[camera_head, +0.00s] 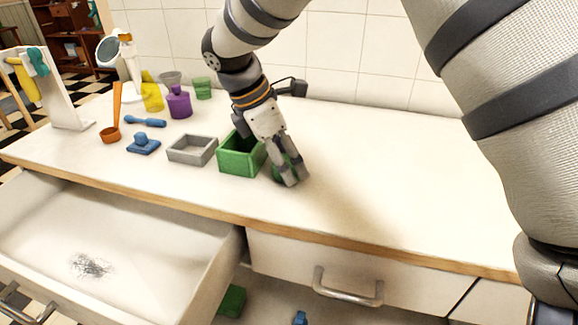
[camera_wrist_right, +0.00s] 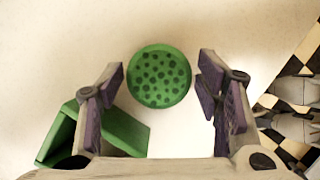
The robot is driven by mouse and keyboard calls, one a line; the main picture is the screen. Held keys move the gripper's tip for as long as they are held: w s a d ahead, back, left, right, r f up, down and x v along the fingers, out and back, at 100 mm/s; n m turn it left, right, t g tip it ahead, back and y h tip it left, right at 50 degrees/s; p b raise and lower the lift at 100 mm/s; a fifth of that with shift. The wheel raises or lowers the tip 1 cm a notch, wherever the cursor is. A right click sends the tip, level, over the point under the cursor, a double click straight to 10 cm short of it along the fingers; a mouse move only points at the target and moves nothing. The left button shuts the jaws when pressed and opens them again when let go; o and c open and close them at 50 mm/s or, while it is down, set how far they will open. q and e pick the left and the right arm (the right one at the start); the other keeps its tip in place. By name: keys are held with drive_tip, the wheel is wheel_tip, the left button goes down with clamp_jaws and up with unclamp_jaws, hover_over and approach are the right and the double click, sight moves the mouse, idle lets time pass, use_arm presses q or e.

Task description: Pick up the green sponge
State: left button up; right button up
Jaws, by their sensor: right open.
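The green sponge (camera_wrist_right: 160,76) is round with dark green dots and lies on the white counter. In the wrist view it sits between the fingertips of my right gripper (camera_wrist_right: 161,84), with gaps on both sides. In the head view the sponge (camera_head: 277,173) is mostly hidden behind the fingers of my right gripper (camera_head: 291,178), which reaches down to it from above. The right gripper is open, with nothing held. My left gripper is not in view.
A green box (camera_head: 240,157) stands close beside the right gripper, with a grey tray (camera_head: 192,150) left of it. An open drawer (camera_head: 110,240) juts out below. The counter at right is clear.

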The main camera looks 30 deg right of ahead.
drive_tip(key=shift+d+f, duration=0.1)
drive_tip(key=shift+f, duration=0.25)
drive_tip(key=c, duration=0.6)
